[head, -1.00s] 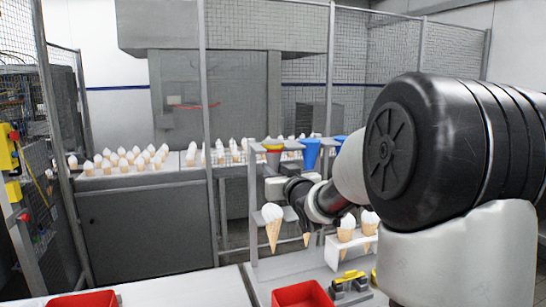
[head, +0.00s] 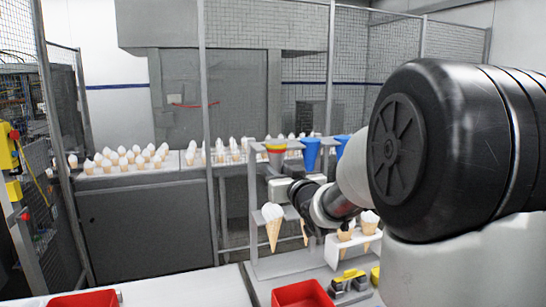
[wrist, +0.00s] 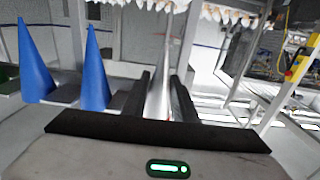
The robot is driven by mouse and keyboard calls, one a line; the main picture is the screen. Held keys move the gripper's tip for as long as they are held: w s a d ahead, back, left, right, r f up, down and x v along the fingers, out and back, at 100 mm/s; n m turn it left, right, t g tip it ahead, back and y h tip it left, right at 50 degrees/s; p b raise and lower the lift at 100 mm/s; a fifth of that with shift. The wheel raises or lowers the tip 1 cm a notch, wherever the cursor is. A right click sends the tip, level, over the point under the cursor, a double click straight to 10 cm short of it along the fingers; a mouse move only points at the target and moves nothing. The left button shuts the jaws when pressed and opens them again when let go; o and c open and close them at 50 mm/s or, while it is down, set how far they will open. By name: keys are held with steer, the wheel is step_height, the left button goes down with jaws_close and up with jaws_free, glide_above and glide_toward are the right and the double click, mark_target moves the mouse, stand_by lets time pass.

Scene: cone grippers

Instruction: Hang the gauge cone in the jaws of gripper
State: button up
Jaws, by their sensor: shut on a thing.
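The gauge cone (head: 276,161) is grey with red and yellow bands at its wide top, and it stands tip down near the left end of the rack. My gripper (head: 278,180) is at the cone, with its pale body just below the bands. In the wrist view, my gripper's two dark fingers (wrist: 162,76) are shut on the grey gauge cone (wrist: 161,100), with a bit of red at its edge. The cone's lower part is hidden in the head view. I cannot tell which rack jaws are free, since my arm covers much of the rack.
Blue cones (head: 311,153) stand in the rack (head: 253,205) right of the gauge cone. An ice-cream cone (head: 272,232) hangs below my gripper; others sit in a white holder (head: 333,249). Red trays (head: 302,294) lie in front. A table (head: 150,235) of several cones stands behind.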

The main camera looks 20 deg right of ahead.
steer(key=shift+s+p, duration=0.4)
steer(key=shift+s, duration=2.6)
